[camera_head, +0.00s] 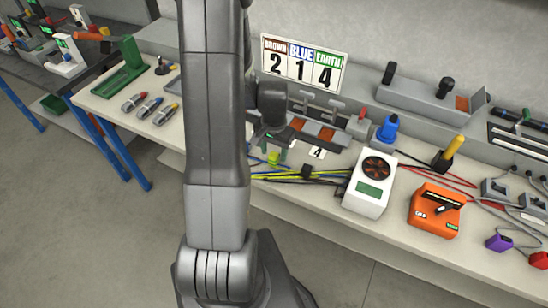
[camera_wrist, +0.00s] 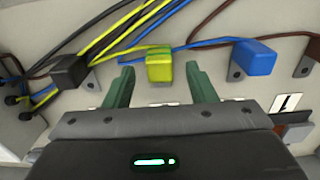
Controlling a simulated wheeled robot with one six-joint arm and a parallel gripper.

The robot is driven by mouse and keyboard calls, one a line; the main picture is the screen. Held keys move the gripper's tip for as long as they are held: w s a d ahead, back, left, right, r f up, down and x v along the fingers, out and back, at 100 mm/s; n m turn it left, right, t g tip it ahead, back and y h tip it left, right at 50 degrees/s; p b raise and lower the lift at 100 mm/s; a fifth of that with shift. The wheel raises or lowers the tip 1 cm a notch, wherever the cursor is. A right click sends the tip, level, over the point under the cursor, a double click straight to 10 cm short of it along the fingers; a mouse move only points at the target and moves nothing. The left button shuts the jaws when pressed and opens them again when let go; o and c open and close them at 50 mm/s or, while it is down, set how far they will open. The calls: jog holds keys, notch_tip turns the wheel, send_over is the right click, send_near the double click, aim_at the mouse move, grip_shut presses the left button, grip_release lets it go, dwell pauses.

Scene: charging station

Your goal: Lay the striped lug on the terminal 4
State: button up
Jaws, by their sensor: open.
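The striped lug is a yellow-green block on a yellow-green cable. In the wrist view the lug (camera_wrist: 160,66) lies between the two green fingers of my gripper (camera_wrist: 160,76), with gaps on both sides. My gripper is open. In the head view my gripper (camera_head: 271,143) hangs low over the bench, and the lug (camera_head: 273,158) shows just below it. A card marked 4 (camera_head: 317,152) lies in front of the grey terminal block (camera_head: 342,137). My arm hides the block's left part.
A blue lug (camera_wrist: 255,57) and a black lug (camera_wrist: 68,70) lie either side in the wrist view, among several cables. A sign (camera_head: 303,63) reads brown 2, blue 1, earth 4. A white meter (camera_head: 369,183) and an orange device (camera_head: 436,210) stand to the right.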

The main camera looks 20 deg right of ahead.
jog(key=shift+f, duration=1.1)
jog(key=c, duration=1.1)
jog(key=shift+o, duration=0.2)
jog(key=shift+r, duration=0.1)
